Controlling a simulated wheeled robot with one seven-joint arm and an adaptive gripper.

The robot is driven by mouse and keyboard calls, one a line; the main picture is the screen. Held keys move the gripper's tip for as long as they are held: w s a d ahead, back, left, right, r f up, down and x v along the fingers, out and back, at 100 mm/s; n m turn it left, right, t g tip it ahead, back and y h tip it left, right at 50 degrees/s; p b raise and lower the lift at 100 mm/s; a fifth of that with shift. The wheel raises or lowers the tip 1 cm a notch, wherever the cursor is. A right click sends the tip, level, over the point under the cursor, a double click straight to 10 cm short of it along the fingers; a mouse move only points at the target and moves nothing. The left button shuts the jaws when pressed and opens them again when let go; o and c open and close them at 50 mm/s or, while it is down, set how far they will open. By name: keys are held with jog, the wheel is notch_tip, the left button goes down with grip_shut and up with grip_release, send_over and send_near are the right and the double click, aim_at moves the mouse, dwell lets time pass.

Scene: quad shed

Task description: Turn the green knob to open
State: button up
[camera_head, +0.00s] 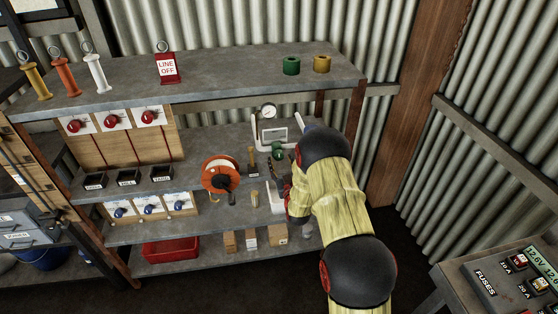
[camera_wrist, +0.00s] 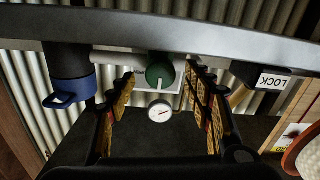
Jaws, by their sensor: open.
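The green knob (camera_wrist: 160,70) shows in the wrist view on a pale mount, with a round gauge (camera_wrist: 160,112) below it in that picture. My gripper (camera_wrist: 159,80) is open, one finger on each side of the knob with visible gaps. I cannot tell how far the fingertips are from it in depth. In the head view the knob (camera_head: 278,149) is small and partly hidden by my arm, under the white-framed panel with the gauge (camera_head: 269,111). My gripper (camera_head: 284,163) is mostly hidden there.
A blue-handled part (camera_wrist: 70,90) and a block marked LOCK (camera_wrist: 267,79) flank the gripper in the wrist view. An orange cable reel (camera_head: 218,172) stands on the middle shelf. Green (camera_head: 291,65) and yellow (camera_head: 322,64) cylinders stand on the top shelf (camera_head: 230,72).

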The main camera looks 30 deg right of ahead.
jog(key=shift+x, duration=1.35)
jog(key=shift+c, duration=0.8)
jog(key=c, duration=1)
